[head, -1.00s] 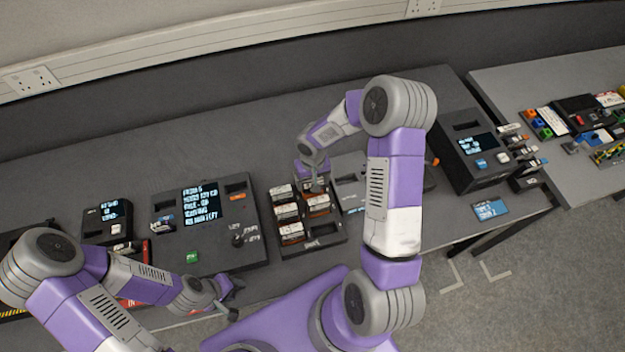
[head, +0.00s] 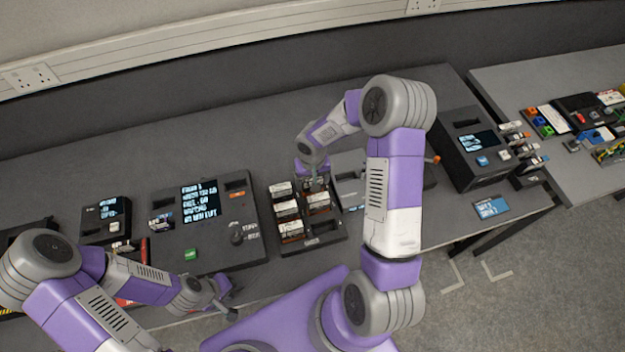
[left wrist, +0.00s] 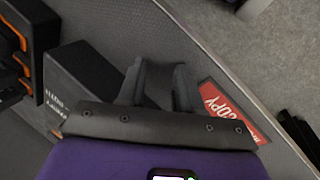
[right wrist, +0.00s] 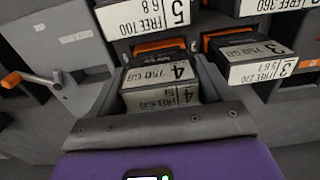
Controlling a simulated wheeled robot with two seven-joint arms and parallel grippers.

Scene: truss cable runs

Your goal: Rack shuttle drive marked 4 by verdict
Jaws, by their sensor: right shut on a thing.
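My right gripper (head: 314,184) is over the back right of the black drive rack (head: 325,241) in the head view. In the right wrist view its jaws (right wrist: 160,98) are shut on a drive marked 4 (right wrist: 158,76), with a white label reading 750 GB. I cannot tell whether the drive is clear of its slot. A drive marked 3 (right wrist: 255,62) and one marked 5 (right wrist: 148,14) stand close by. My left gripper (head: 232,300) is empty and open near the bench's front edge. Its parted fingers show in the left wrist view (left wrist: 160,88).
A console with a lit screen (head: 204,203) and green button (head: 190,254) stands left of the rack. A grey unit (head: 350,167) is close on the right. A black machine (head: 475,125) and blue card (head: 491,208) are farther right. The bench behind is clear.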

